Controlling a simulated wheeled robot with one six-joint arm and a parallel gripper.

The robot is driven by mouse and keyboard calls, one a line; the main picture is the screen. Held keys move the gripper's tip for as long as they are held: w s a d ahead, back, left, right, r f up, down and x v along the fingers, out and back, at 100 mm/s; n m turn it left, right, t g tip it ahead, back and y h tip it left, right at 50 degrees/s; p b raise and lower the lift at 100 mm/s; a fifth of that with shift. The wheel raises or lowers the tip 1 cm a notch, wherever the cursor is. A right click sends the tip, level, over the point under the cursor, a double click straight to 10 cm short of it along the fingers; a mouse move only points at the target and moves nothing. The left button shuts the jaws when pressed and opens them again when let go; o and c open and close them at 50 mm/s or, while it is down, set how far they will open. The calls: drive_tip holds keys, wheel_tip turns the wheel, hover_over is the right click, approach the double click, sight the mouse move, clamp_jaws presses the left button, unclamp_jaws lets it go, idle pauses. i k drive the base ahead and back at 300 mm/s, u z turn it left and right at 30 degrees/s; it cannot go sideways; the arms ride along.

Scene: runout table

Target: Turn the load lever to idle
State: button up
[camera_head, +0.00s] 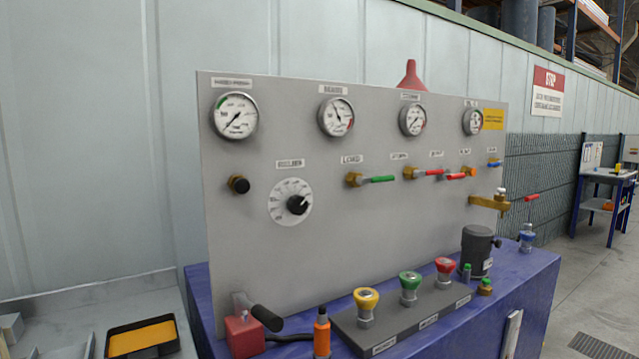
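The load lever (378,179) is a green handle on a brass valve on the grey panel, under a label that reads LOAD. Its handle points right, roughly level. No idle mark can be made out beside it. My gripper is not in view, and nothing covers the lever.
The panel (250,270) also bears several gauges, a black dial (297,204) and red-handled valves (430,172) right of the lever. A box with yellow, green and red buttons (410,284) stands below on the blue bench (530,285). The space before the lever looks clear.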

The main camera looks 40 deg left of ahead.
sight(361, 181)
drive_tip(key=u, duration=2.55)
drive_tip(key=i, duration=0.45)
drive_tip(key=z, duration=2.25)
